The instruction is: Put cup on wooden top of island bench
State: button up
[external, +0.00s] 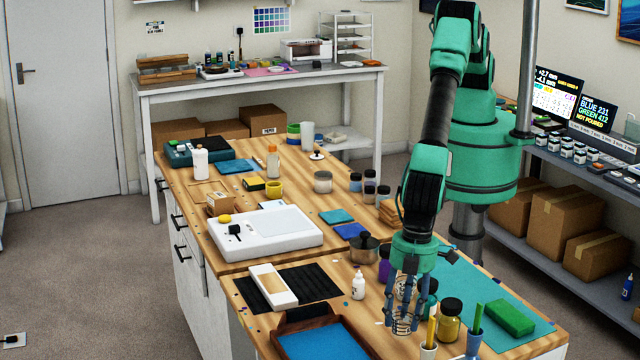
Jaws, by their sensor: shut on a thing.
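My gripper (403,312) points down over the front part of the wooden bench top (345,290). It is shut on a clear cup (402,325) with dark markings. The cup is upright, low between the fingers and partly hidden by them. I cannot tell whether its base touches the wood.
An amber jar (449,322), a green block (510,317) and a teal mat (485,285) lie to the right. A white dropper bottle (358,286) and a wooden tray with a blue base (322,342) are to the left. Pen holders stand in front.

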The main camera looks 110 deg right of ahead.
aim_at(402, 326)
jog(key=shift+f, duration=0.1)
jog(key=shift+f, duration=1.75)
jog(key=shift+f, duration=0.15)
jog(key=o, duration=1)
jog(key=shift+c, duration=0.2)
jog(key=shift+r+p, duration=0.25)
jog(key=shift+p, duration=0.05)
notch_tip(402, 326, up, 12)
jog(key=s+b, duration=0.1)
jog(key=shift+s+d+f+b, duration=0.15)
jog(key=shift+s+d+b, duration=0.05)
jog(key=shift+s+b, duration=0.1)
jog(key=shift+w, duration=0.1)
